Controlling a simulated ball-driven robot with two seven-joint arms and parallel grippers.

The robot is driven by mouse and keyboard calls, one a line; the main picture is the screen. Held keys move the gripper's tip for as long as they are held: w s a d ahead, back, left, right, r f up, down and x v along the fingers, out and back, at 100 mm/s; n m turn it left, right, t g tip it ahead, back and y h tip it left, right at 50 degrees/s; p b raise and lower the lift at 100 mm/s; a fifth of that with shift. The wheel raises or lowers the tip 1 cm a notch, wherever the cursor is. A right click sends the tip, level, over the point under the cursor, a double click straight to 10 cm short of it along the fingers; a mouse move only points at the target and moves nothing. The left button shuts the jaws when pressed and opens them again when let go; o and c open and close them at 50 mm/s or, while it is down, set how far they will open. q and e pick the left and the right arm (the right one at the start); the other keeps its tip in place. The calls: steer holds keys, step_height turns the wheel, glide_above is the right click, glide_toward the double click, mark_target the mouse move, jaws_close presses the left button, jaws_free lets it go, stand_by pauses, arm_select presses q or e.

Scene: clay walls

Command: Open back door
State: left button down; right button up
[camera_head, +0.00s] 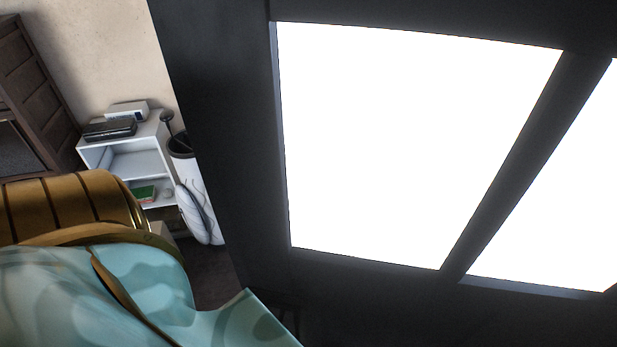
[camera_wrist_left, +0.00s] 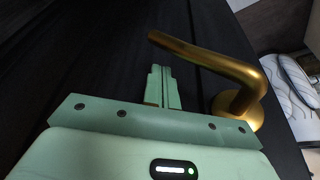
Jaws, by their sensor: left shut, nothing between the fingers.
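The back door (camera_head: 215,120) is a dark panel with bright white glass panes (camera_head: 400,150), filling the middle and right of the head view. In the left wrist view the dark door surface (camera_wrist_left: 85,60) lies behind my gripper. A gold lever handle (camera_wrist_left: 215,65) with a round base sits on it, right of my fingers. My left gripper (camera_wrist_left: 160,72) is shut and empty, its fingertips close beside the lever's free end. I cannot tell if they touch. In the head view my arm hides the handle and the gripper. My right gripper is in neither view.
A white shelf unit (camera_head: 143,165) with a black box (camera_head: 110,130) on top stands at the left by a pale wall. A white bin or bag (camera_head: 200,195) stands between it and the door edge. A dark brown cabinet (camera_head: 35,95) is at the far left.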

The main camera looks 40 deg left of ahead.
arm_select(q)
steer(key=p+v, duration=0.3)
steer(key=v, duration=1.2)
steer(key=shift+r, duration=0.15)
steer(key=shift+s, duration=0.15)
